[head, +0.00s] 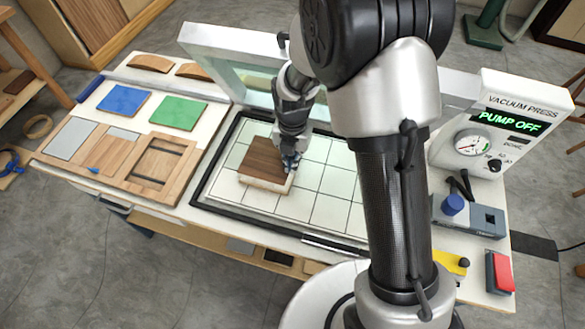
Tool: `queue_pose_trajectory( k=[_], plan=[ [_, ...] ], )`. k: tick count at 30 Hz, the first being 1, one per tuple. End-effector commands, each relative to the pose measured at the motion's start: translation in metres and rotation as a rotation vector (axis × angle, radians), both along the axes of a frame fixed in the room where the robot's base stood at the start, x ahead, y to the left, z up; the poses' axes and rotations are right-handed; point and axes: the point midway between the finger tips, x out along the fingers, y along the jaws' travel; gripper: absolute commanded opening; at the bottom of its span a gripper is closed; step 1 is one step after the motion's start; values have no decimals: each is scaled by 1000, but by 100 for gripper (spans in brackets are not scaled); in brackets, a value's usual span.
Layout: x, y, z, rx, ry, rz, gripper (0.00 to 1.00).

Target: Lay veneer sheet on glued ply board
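A dark brown veneer sheet (262,158) lies over a pale board (264,186) on the gridded bed of the vacuum press (328,208). The sheet covers most of the board, and a light edge of the board shows along the front. I cannot tell whether the sheet rests flat on it or is slightly raised. My gripper (290,163) points down at the right edge of the sheet. Its fingertips are small and dark here, so whether they pinch the sheet is unclear. The far right corner of the stack is hidden behind my gripper.
The press lid (235,46) stands open behind the bed. The control box (505,125) reads PUMP OFF. Left are blue (124,99) and green (178,111) squares and a wooden tray (155,165). A red-topped block (500,272) sits at right. Bed squares right of the stack are clear.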

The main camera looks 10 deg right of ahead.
Motion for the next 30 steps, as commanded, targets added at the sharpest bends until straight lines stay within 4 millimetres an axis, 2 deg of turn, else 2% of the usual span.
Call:
queue_pose_trajectory(
  k=[1,6,19,21,30],
  plan=[
    [-1,0,-12,-1,5,0,0],
    [1,0,-39,-1,1,-1,0],
    [3,-1,-45,0,1,0,0],
    [3,-1,-43,0,1,0,7],
    [3,-1,-43,-1,1,0,25]
  ],
)
